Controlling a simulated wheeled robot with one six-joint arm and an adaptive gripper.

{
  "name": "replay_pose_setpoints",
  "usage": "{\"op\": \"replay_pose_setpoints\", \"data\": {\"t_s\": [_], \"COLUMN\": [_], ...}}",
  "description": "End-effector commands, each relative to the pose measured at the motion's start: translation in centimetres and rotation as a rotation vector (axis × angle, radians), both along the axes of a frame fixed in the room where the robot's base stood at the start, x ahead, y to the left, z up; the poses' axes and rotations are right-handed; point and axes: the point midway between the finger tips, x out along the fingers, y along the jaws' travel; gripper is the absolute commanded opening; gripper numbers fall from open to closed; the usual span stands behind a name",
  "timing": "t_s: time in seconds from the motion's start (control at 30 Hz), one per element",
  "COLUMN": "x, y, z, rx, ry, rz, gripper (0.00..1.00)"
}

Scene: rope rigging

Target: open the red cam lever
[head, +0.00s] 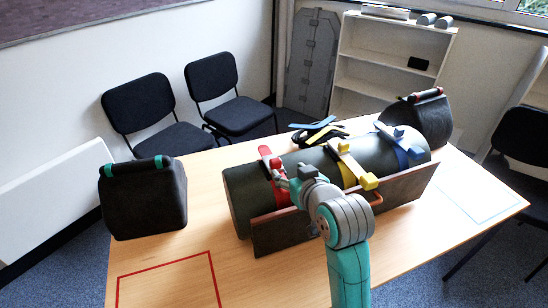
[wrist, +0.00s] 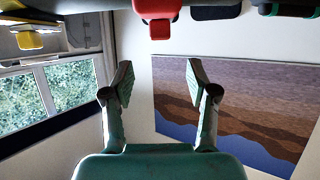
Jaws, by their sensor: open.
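The red cam lever (head: 265,153) sits on a red strap near the left end of a dark green cylinder (head: 241,197) on the table. My wrist hides part of the lever and strap in the head view. A red part (wrist: 157,14) shows at the top middle of the wrist view, beyond my fingertips. My gripper (wrist: 160,80) is open and empty, its two fingers spread below that red part with a gap between. I cannot tell the lever's exact angle.
A yellow lever (head: 350,162) and a blue lever (head: 393,136) sit farther right on the cylinder. A brown board (head: 278,236) stands along its front. Dark bags stand at left (head: 143,203) and back right (head: 425,118). The table's front left, with a red outline, is clear.

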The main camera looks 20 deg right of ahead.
Motion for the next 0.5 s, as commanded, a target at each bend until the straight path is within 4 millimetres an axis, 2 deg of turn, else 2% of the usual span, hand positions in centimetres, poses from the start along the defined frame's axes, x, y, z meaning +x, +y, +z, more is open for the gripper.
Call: {"op": "replay_pose_setpoints", "data": {"t_s": [0.17, 0.5], "x": [1.4, 6.8], "y": [0.1, 0.4], "z": [-0.5, -2.7], "rx": [0.0, 0.0], "ry": [0.004, 0.003], "rz": [0.001, 0.001], "gripper": [0.58, 0.58]}}
